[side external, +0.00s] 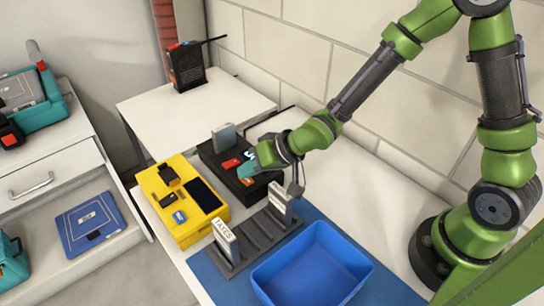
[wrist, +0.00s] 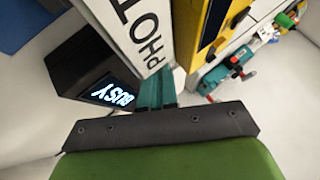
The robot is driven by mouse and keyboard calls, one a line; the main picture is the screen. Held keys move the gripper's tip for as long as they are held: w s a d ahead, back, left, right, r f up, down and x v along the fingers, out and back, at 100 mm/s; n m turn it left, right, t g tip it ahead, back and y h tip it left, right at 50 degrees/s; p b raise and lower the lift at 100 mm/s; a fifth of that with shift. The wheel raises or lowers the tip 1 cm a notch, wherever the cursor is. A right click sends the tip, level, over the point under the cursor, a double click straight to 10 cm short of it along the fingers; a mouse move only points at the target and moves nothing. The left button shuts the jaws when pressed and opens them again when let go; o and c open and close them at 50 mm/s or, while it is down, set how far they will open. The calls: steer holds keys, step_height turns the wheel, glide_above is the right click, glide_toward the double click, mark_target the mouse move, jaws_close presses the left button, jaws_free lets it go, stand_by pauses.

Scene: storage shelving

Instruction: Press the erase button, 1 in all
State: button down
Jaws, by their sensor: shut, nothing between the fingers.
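The black device (side external: 210,155) has red parts on its top, one of them a red patch (side external: 231,164), and a grey cartridge (side external: 223,137) standing in its back. I cannot read which part is the erase button. In the wrist view a black box (wrist: 62,62) has a lit display (wrist: 113,95) reading "BUSY". A white cartridge label (wrist: 130,25) beginning "PHOT" is beside it. My gripper (side external: 257,166) is over the front right of the device, covering part of it. Its teal fingers (wrist: 157,90) are together and empty. I cannot tell whether they touch the device.
A dark rack (side external: 252,243) holds upright cartridges, one labelled "TAXES" (side external: 226,241). A yellow case (side external: 184,229) with small items is left of the device. A blue bin (side external: 312,268) is in front. A radio (side external: 187,67) stands on the back table.

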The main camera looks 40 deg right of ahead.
mark_target(250, 179)
steer(key=shift+r, duration=0.8)
steer(key=shift+r, duration=2.5)
